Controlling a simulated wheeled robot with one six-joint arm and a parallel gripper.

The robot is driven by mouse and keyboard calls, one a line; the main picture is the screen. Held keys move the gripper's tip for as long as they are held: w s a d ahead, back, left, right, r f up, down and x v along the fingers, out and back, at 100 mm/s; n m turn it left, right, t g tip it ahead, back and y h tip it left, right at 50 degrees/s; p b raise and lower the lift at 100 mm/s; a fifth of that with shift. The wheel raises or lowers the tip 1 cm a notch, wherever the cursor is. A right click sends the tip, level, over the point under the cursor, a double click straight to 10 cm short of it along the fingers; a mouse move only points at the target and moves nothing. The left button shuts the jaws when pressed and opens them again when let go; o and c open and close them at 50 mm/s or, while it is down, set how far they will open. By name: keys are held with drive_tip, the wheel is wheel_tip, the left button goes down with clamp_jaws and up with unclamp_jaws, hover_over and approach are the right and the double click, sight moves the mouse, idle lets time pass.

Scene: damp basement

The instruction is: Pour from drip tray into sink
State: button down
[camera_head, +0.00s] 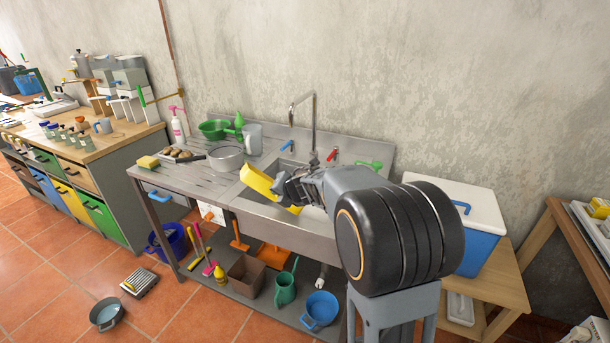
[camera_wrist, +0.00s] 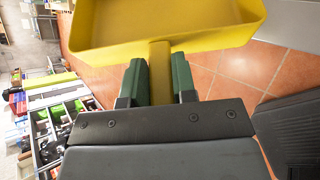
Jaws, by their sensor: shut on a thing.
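The yellow drip tray (camera_head: 259,183) is held tilted at the sink's front left in the head view. In the wrist view the drip tray (camera_wrist: 160,47) shows its rim and hollow side, with its short handle between the fingers. My gripper (camera_head: 284,186) is shut on that handle; both fingers also show in the wrist view (camera_wrist: 160,80). The steel sink (camera_head: 280,222) lies below and behind the tray, its basin partly hidden by my arm. I cannot tell whether any liquid is in the tray.
A tall faucet (camera_head: 313,115) rises behind the basin, between blue and red taps. A grey pot (camera_head: 226,156) and a green colander (camera_head: 214,129) stand on the counter at left. A blue and white cooler (camera_head: 470,225) stands at right. Buckets and tools crowd the shelf below.

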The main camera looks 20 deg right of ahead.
drive_tip(key=shift+w+d+r+p, duration=0.1)
drive_tip(key=shift+d+r+p, duration=0.2)
drive_tip(key=shift+r+p, duration=0.1)
drive_tip(key=shift+w+d+r+m+y+p, duration=0.25)
drive_tip(key=shift+d+r+m+y+p, duration=0.4)
drive_tip(key=shift+p, duration=0.85)
drive_tip(key=shift+m+g+y, duration=0.3)
drive_tip(key=shift+m+y, duration=0.25)
drive_tip(key=shift+y, duration=0.4)
drive_tip(key=shift+w+d+r+p, duration=0.15)
drive_tip(key=shift+d+r+p, duration=0.2)
drive_tip(key=shift+d+p, duration=0.55)
drive_tip(key=shift+w+d+r+p, duration=0.2)
drive_tip(key=shift+d+r+p, duration=0.3)
drive_tip(key=shift+p, duration=0.65)
drive_tip(key=shift+w+d+r+p, duration=0.15)
drive_tip(key=shift+d+r+p, duration=0.05)
drive_tip(key=shift+d+p, duration=0.75)
wheel_tip(320, 180, up, 7)
drive_tip(key=n+t+h+b, duration=0.3)
drive_tip(key=n+h+b, duration=0.4)
drive_tip(key=h+b, duration=0.1)
drive_tip(key=shift+h, duration=0.5)
drive_tip(key=shift+a, duration=0.1)
